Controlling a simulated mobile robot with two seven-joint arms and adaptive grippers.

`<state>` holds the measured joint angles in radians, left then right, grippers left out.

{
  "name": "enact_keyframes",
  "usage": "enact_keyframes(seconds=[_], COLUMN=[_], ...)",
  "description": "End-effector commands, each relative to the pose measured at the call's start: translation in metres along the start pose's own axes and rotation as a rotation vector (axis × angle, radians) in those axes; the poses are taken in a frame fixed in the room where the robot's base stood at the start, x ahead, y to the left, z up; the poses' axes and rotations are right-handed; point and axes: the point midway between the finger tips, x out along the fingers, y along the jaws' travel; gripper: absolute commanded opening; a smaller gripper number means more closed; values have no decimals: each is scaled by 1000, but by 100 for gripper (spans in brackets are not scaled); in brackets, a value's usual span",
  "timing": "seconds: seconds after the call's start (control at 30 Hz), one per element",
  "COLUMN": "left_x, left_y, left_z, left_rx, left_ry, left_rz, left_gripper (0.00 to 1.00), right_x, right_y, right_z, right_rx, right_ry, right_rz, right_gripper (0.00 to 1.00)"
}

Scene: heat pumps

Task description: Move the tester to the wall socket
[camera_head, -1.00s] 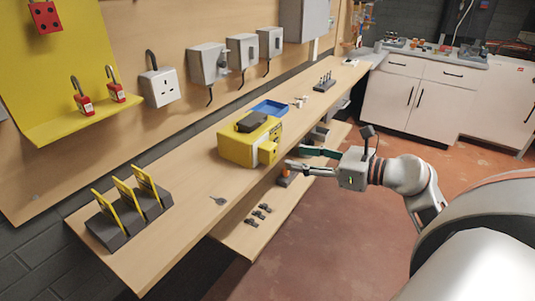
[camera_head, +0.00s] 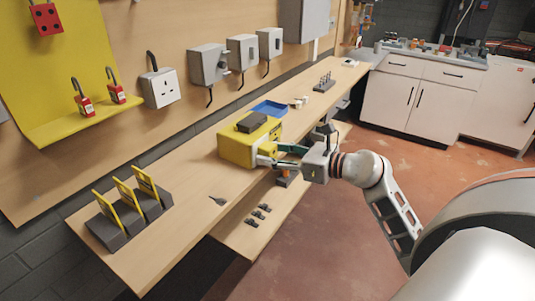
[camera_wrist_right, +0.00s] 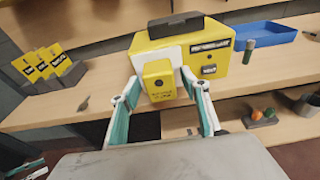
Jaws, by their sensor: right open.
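A large yellow box (camera_head: 240,142) with a dark block on top stands on the wooden bench. In the right wrist view a smaller yellow block (camera_wrist_right: 159,80) with a dark round spot and small print sticks out from the front of the large yellow box (camera_wrist_right: 212,48). I take this block to be the tester, but its print is unreadable. My right gripper (camera_head: 272,155) is open, with one finger on each side of the block; contact is unclear. Its fingers also show in the wrist view (camera_wrist_right: 160,88). The white wall socket (camera_head: 161,88) is on the board at left.
Black holders with yellow cards (camera_head: 125,228) stand at the bench's near end. A dark key-like piece (camera_head: 218,201) lies on the bench. A blue tray (camera_head: 270,108) sits behind the box. Grey wall units (camera_head: 208,65) hang right of the socket. A lower shelf (camera_head: 238,235) runs beneath.

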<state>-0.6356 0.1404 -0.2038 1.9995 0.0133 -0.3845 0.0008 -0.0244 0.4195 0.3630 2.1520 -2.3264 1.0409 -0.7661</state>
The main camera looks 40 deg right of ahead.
Motion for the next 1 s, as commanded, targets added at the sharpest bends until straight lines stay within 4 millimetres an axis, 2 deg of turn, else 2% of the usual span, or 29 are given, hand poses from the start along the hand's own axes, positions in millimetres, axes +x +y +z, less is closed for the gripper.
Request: enact_keyframes(seconds=[0.13, 0.17, 0.2, 0.3, 0.67, 1.0], left_x=[0, -1, -1, -1, 0, 0], left_y=[1, 1, 1, 1, 1, 0], left_z=[1, 1, 1, 1, 1, 2], left_rx=[0, 0, 0, 0, 0, 0], left_ry=[-2, -2, -2, -2, -1, -1], left_rz=[1, 1, 1, 1, 1, 0], left_gripper=[31, 31, 31, 31, 31, 31], right_x=[0, 0, 0, 0, -2, -19], right_y=[0, 0, 0, 0, 0, 0], right_z=[0, 0, 0, 0, 0, -4], right_rx=[0, 0, 0, 0, 0, 0], right_ry=[0, 0, 0, 0, 0, 1], right_rz=[0, 0, 0, 0, 0, 0], right_gripper=[46, 41, 30, 8, 8, 8])
